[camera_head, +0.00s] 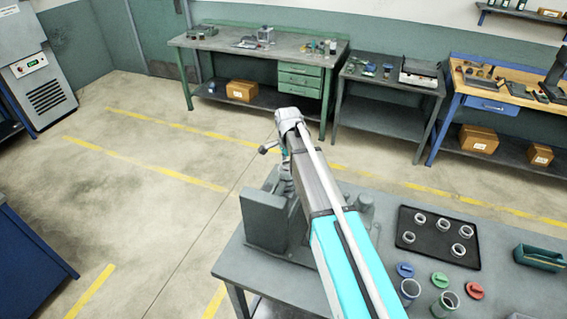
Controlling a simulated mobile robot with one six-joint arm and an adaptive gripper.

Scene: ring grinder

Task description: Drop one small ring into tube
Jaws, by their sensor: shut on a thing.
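Several small grey rings (440,222) stand spread out on a black tray (432,257) on the grey bench, right of my arm. Two open grey tubes, one beside my arm (409,289) and one to its right (446,302), stand upright at the front of the bench. Their insides are too small to read. My arm reaches from the bottom up over a grey machine (265,222) at the bench's left part, then bends down. My gripper is hidden behind the arm and the machine, so I cannot see what it holds.
Blue (404,270), green (440,280) and red (474,291) caps lie between tray and tubes. A dark green bin (539,257) stands at the right. The floor left of the bench is clear. Other workbenches (260,45) line the back wall.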

